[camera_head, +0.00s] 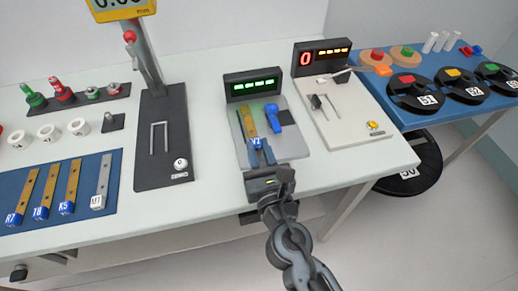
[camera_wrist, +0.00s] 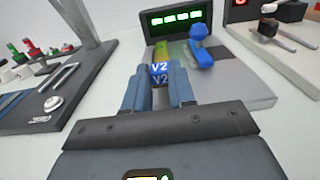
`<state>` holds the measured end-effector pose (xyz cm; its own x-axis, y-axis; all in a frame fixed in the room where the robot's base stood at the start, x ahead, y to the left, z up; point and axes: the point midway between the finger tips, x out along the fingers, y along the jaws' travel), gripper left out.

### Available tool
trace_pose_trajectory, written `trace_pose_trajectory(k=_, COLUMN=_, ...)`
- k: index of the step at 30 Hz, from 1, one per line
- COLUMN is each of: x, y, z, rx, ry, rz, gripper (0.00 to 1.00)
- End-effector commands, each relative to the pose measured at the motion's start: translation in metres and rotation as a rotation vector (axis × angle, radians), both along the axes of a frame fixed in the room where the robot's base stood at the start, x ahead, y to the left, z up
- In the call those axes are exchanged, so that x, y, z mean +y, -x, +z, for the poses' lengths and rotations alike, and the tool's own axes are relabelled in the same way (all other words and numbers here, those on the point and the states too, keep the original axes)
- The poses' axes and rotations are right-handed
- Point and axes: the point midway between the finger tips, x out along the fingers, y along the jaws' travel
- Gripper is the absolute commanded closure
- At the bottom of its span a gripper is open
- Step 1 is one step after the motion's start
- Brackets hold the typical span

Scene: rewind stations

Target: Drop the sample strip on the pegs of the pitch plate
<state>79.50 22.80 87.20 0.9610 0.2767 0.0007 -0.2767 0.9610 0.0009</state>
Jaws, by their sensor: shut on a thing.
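The brass sample strip (camera_head: 246,121) with a blue end tag lies lengthwise over the left part of the grey pitch plate (camera_head: 289,142). My gripper (camera_head: 260,157) is shut on the strip at its tagged near end, at the plate's front. In the wrist view the tag (camera_wrist: 160,69), which reads V2, shows between my two blue-grey fingers (camera_wrist: 160,84). A blue clamp-like part (camera_head: 273,116) stands on the plate just right of the strip. I cannot make out the pegs, nor whether the strip rests on them or hovers above.
A green-lit display (camera_head: 253,85) stands behind the plate. Right of it is a pale station (camera_head: 342,113) with a red digit. Left is a dark stand (camera_head: 163,140) with a post. Several tagged strips lie on a blue mat (camera_head: 89,205). Bare white table separates the stations.

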Motion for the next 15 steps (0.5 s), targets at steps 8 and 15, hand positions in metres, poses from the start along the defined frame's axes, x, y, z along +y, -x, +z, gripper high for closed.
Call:
trace_pose_trajectory(k=8, x=0.0, y=0.0, z=-0.0021, rx=0.0, ry=0.001, rz=0.0, gripper=1.0)
trace_pose_trajectory(k=15, x=0.0, y=0.0, z=-0.0078, rx=0.0, ry=0.001, rz=0.0, gripper=1.0)
